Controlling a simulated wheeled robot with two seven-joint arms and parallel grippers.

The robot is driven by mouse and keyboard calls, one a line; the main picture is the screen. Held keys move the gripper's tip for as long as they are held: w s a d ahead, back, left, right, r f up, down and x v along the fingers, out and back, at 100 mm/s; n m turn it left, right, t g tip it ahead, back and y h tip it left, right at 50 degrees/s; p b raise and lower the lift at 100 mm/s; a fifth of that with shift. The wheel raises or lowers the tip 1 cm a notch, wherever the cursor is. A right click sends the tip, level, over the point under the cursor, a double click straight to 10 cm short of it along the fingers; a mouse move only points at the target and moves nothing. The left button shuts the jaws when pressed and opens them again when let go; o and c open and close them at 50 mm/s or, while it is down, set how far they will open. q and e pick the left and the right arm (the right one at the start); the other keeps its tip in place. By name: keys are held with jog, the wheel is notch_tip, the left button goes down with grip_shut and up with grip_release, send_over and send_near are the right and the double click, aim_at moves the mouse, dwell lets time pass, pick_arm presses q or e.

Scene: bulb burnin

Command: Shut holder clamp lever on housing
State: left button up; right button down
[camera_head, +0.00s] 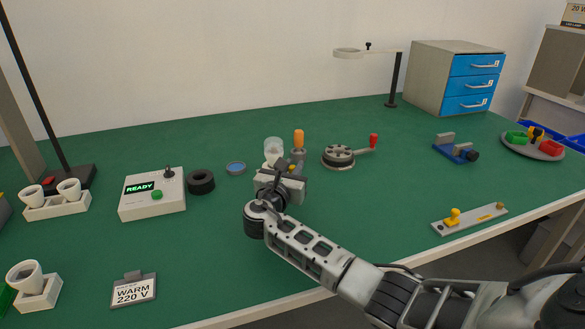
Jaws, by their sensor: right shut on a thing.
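My right gripper (284,170) comes in from the lower right and reaches the holder area at mid-table. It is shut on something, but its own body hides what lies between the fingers. The lower part of the holder is hidden, and I cannot tell whether the lever is clamped. My left gripper is not in view.
A round grey fixture with a red-knobbed crank (340,157) stands close on the right. A blue dish (236,168), a black ring (201,182) and the READY box (153,194) stand left. A blue vise (456,150) is farther right.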

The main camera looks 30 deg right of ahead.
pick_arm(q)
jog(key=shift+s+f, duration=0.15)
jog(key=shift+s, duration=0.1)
pick_arm(e)
jog(key=c, duration=1.4)
grip_release()
jog(key=shift+a, duration=0.1)
jog(key=v, duration=1.5)
jog(key=shift+p, duration=0.4)
jog(key=shift+s+a, duration=0.25)
jog(key=shift+s, duration=0.1)
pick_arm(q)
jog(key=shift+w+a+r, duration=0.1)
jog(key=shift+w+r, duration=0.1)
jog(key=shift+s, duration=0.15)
pick_arm(e)
jog(key=shift+r, duration=0.1)
